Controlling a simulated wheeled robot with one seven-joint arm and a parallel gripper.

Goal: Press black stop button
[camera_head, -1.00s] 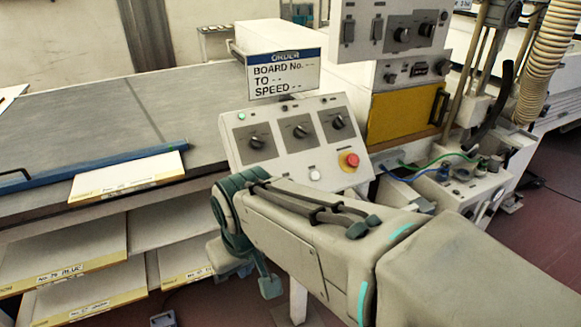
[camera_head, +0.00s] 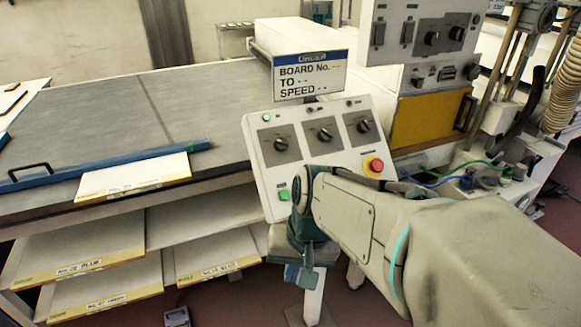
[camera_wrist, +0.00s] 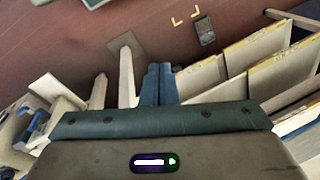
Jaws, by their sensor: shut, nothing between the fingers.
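The control panel (camera_head: 265,180) stands tilted on a post, with three black knobs in a row and a red stop knob (camera_head: 373,165) on a yellow ring at its right. A green button (camera_head: 284,194) shows at its lower left. No black stop button shows; my arm covers the panel's lower middle. My gripper (camera_head: 306,274) points down in front of the panel's lower edge, apart from the buttons as far as I can tell. In the wrist view my gripper (camera_wrist: 158,84) is shut and empty, with the floor and the post's foot beyond it.
An order sign (camera_head: 310,75) stands above the panel. A grey table (camera_head: 100,120) with a blue bar (camera_head: 90,167) lies to the left, over shelves of labelled boards (camera_head: 80,255). A yellow-fronted machine (camera_head: 430,118) stands to the right. A small dark device (camera_head: 176,317) lies on the floor.

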